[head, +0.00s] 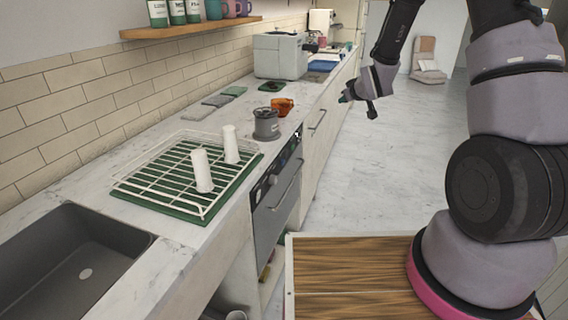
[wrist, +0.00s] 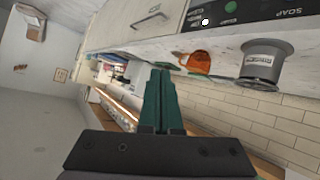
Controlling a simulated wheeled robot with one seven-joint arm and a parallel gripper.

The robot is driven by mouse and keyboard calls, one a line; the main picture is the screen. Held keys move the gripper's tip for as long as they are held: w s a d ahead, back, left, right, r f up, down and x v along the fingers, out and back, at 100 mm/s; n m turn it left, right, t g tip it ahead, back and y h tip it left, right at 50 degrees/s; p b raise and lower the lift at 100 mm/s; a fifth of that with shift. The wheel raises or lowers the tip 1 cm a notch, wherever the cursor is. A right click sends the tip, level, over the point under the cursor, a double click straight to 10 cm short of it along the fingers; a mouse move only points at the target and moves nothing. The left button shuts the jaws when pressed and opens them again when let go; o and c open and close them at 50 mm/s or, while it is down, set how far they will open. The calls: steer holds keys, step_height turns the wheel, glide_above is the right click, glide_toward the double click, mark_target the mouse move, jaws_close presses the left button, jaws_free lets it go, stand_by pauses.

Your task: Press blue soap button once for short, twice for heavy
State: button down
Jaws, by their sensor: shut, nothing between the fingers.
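A black control panel (wrist: 260,12) with the word SOAP shows at the top right of the wrist view, cut off by the frame edge. A green round button (wrist: 231,6) and a white round spot (wrist: 205,21) are on it. I see no button that is clearly blue. In the head view the panel (head: 285,161) is on the front of an appliance under the counter, too small to read. My gripper (head: 346,98) is beyond the panel, over the aisle to the right of the counter. Its green fingers (wrist: 161,72) are shut and empty, apart from the panel.
A grey labelled canister (head: 266,125) and an orange cup (head: 283,107) stand on the counter above the panel. A wire rack (head: 150,180) holds two white cups (head: 202,172). A dark sink (head: 75,255) is at the left. The aisle floor (head: 370,180) is clear.

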mark_target(283, 162)
steer(key=s+a+f+n+y, duration=0.1)
steer(key=a+f+n, duration=0.1)
steer(key=f, duration=0.6)
steer(key=s+a+f+n+t+y, duration=0.1)
steer(key=a+f, duration=0.3)
steer(key=f, duration=0.5)
steer(key=s+a+f+n+y, duration=0.2)
steer(key=s+a+f, duration=0.1)
steer(key=f, duration=0.5)
steer(key=shift+f+n+y, duration=0.15)
steer(key=shift+n+y, duration=0.15)
steer(key=w+a, duration=0.3)
steer(key=a, duration=0.5)
steer(key=shift+a, duration=0.1)
stand_by(0.6)
steer(key=shift+w+a, duration=0.2)
steer(key=shift+a, duration=0.15)
